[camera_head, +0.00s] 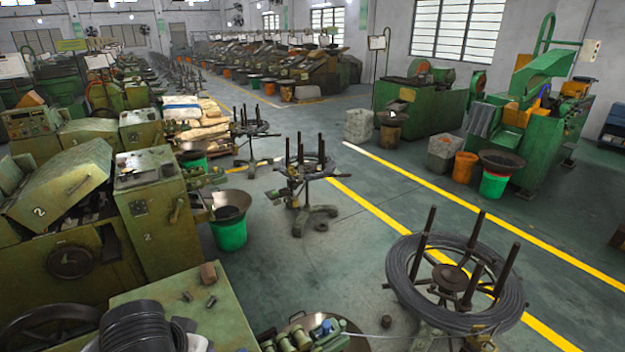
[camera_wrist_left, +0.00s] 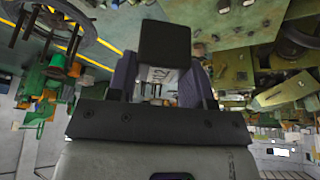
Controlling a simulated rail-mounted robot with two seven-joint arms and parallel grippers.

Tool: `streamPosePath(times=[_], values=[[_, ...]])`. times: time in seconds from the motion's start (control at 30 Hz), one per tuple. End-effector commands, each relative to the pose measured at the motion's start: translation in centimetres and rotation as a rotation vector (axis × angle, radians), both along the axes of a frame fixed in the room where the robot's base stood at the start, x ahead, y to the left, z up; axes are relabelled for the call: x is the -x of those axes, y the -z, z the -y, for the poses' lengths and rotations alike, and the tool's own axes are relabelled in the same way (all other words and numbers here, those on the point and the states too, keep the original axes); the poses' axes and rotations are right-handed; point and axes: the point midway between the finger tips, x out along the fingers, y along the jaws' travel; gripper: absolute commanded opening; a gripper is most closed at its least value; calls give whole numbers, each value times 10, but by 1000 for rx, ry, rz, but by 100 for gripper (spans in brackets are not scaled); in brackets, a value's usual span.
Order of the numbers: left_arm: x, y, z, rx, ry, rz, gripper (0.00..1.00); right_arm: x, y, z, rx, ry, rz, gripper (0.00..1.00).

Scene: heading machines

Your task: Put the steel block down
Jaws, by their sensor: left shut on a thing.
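In the left wrist view, my left gripper (camera_wrist_left: 160,78) is shut on the steel block (camera_wrist_left: 164,42), a dark, square-faced piece. The block sticks out beyond the fingers, and its lower part is hidden between them. It is held up in the air, and I see no surface touching it. My right gripper is in neither view.
A wire reel (camera_head: 402,280) stands at the lower right. Green machines (camera_head: 160,215) line the left. The floor between the yellow lines is partly clear.

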Motion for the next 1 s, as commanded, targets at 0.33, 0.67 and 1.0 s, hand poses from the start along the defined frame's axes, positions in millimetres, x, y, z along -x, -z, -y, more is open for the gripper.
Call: streamPosePath(times=[0.33, 0.67, 1.0], values=[[3, -88, 0, 2, 105, 5, 0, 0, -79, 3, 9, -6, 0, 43], [5, -116, 0, 1, 152, 6, 0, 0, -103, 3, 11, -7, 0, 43], [5, -118, 0, 2, 160, 6, 0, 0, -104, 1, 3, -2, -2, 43]])
